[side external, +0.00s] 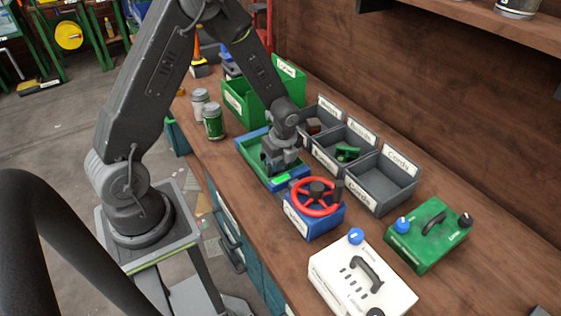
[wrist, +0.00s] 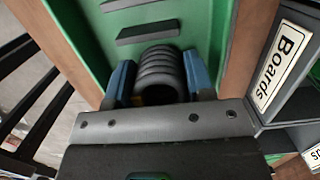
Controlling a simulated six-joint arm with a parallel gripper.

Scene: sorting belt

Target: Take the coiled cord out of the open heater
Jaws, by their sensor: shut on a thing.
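The open heater (side external: 250,151) is a shallow tray with a green inside and blue outer sides, lying on the bench below my gripper (side external: 283,168). In the wrist view, the heater (wrist: 78,22) fills the top with its green floor and walls. The coiled cord (wrist: 160,68) is a dark grey ribbed coil. My gripper (wrist: 160,82) is shut on it, with one blue finger on each side. Dark flat bars lie on the heater floor beyond the coil. In the side view the arm hides the cord. I cannot tell whether the cord touches the heater floor.
Three labelled grey bins stand right of the heater; the nearest (side external: 383,186), labelled Cords, looks empty, and the middle one holds green pieces (side external: 347,153). A blue box with a red wheel (side external: 316,197), a white device (side external: 345,285) and a green device (side external: 428,248) stand nearer the camera.

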